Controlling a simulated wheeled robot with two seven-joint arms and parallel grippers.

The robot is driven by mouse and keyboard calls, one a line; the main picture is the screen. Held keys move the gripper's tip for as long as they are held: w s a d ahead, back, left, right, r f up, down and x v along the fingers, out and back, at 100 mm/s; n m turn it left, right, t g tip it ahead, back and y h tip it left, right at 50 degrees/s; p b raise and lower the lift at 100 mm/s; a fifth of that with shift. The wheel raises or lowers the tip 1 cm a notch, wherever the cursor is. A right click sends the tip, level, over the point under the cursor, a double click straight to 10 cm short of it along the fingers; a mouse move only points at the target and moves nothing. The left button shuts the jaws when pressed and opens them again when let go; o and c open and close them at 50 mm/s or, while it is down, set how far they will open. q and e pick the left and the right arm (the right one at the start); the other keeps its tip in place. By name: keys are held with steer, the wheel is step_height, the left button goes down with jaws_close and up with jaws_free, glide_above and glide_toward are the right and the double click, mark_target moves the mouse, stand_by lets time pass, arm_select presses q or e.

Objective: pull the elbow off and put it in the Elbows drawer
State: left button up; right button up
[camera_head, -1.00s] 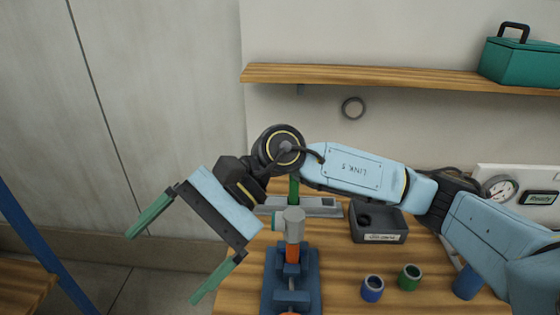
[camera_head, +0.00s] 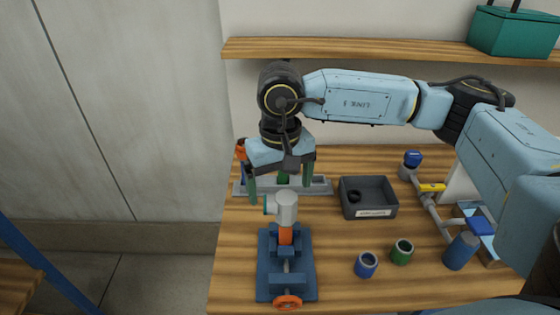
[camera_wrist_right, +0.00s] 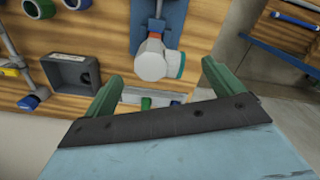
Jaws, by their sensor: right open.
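The grey elbow (camera_head: 287,205), with a teal end facing left, sits on top of an upright orange pipe (camera_head: 285,234). A blue vise (camera_head: 266,276) with an orange handwheel holds the pipe on the wooden bench. My right gripper (camera_head: 280,187) is open and empty, pointing down just behind and above the elbow. In the right wrist view the elbow (camera_wrist_right: 152,62) shows between and beyond the open green fingers (camera_wrist_right: 160,90), with no visible contact. A dark grey open box (camera_head: 368,206) with a white label stands to the right; the label is unreadable. My left gripper is out of view.
A long grey tray (camera_head: 318,187) lies behind the vise. A blue fitting (camera_head: 365,265) and a green fitting (camera_head: 401,252) stand front right. A pipe assembly with a yellow part (camera_head: 432,188) is at the right. A wooden shelf (camera_head: 380,49) spans the wall above.

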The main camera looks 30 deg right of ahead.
mark_target(280, 199)
steer(key=shift+f, duration=3.2)
steer(key=c, duration=1.3)
steer(key=shift+c, duration=0.2)
steer(key=shift+a+r, duration=0.1)
steer(key=shift+r, duration=0.15)
steer(key=shift+r+p, duration=1.45)
steer(key=shift+r, duration=1.45)
